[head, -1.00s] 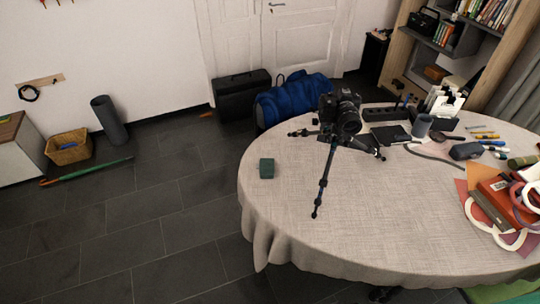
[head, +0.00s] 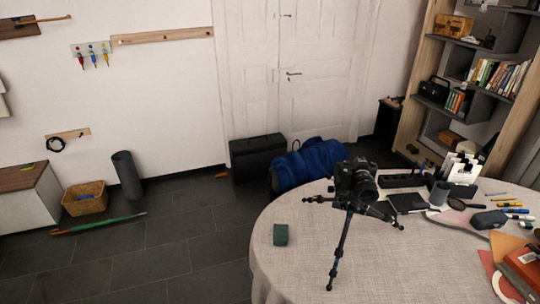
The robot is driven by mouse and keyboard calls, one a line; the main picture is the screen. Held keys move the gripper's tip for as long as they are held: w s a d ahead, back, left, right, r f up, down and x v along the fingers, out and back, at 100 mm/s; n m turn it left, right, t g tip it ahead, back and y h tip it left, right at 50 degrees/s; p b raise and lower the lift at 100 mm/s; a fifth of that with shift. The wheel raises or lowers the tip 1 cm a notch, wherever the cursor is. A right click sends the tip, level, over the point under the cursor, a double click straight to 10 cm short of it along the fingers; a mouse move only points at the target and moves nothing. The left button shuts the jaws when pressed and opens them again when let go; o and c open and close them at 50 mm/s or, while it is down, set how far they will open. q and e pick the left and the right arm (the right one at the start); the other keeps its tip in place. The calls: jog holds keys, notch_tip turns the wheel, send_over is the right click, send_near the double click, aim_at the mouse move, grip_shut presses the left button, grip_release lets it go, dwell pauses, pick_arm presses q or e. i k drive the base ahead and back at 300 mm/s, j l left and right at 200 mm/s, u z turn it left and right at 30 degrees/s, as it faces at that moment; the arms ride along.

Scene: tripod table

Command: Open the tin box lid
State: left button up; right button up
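A small dark green box (head: 281,234) sits on the round cloth-covered table (head: 300,274), near the table's left edge. It may be the tin box; its lid cannot be made out at this size. Neither of my grippers shows in the head view.
A camera on a small tripod (head: 345,232) stands on the table to the right of the green box. A blue bag (head: 310,165) and black case (head: 258,157) stand behind.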

aim_at(280, 232)
jog(key=i+j+z, duration=0.15)
jog(key=j+z, duration=0.3)
jog(key=j, duration=0.45)
jog(key=j+z, duration=0.5)
jog(key=j, duration=0.4)
